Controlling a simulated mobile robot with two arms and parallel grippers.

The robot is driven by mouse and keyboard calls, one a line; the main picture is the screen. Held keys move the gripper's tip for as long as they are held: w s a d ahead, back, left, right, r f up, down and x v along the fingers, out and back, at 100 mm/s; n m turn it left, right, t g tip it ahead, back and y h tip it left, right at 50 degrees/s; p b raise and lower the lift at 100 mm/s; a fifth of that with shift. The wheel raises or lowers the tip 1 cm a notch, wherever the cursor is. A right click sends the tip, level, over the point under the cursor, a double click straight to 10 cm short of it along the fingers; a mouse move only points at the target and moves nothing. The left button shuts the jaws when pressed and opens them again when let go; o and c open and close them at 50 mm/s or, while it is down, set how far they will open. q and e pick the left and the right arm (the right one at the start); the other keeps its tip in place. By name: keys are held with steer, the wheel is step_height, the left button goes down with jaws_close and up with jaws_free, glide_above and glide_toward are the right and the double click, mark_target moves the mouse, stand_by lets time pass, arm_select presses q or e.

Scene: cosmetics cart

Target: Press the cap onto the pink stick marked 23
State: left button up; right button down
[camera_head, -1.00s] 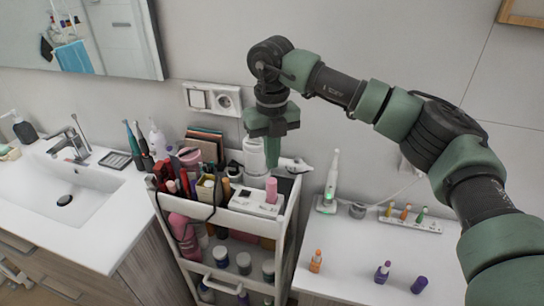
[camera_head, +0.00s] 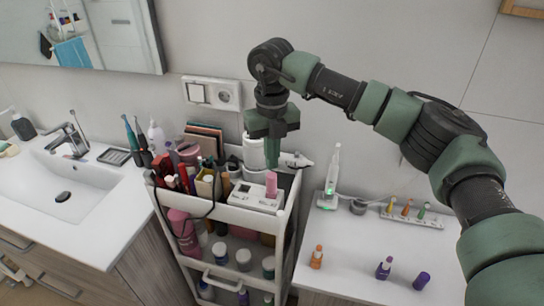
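A pink stick (camera_head: 271,183) stands upright at the right end of a white holder (camera_head: 248,196) on the cart's top shelf. Its number is too small to read, and I cannot tell whether a cap sits on its upper end. My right gripper (camera_head: 273,160) points straight down directly above the stick. Its fingertips look close to the top of the stick; I cannot tell whether they touch. The fingers are seen edge-on, so whether they are open, shut or holding a cap is unclear. My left gripper is out of view.
The cart (camera_head: 237,218) is crowded with bottles and tubes left of the holder. White rolls (camera_head: 254,152) stand behind the gripper. On the right counter (camera_head: 345,250) are an orange bottle (camera_head: 317,257), a purple bottle (camera_head: 384,268), a dark purple piece (camera_head: 421,281) and an electric toothbrush (camera_head: 332,178).

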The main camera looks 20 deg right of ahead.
steer(key=shift+f+b, duration=0.9)
steer(key=shift+f, duration=0.5)
steer(key=shift+r, duration=0.1)
step_height(320, 180, up, 7)
steer(key=p, duration=0.4)
stand_by(0.4)
stand_by(0.4)
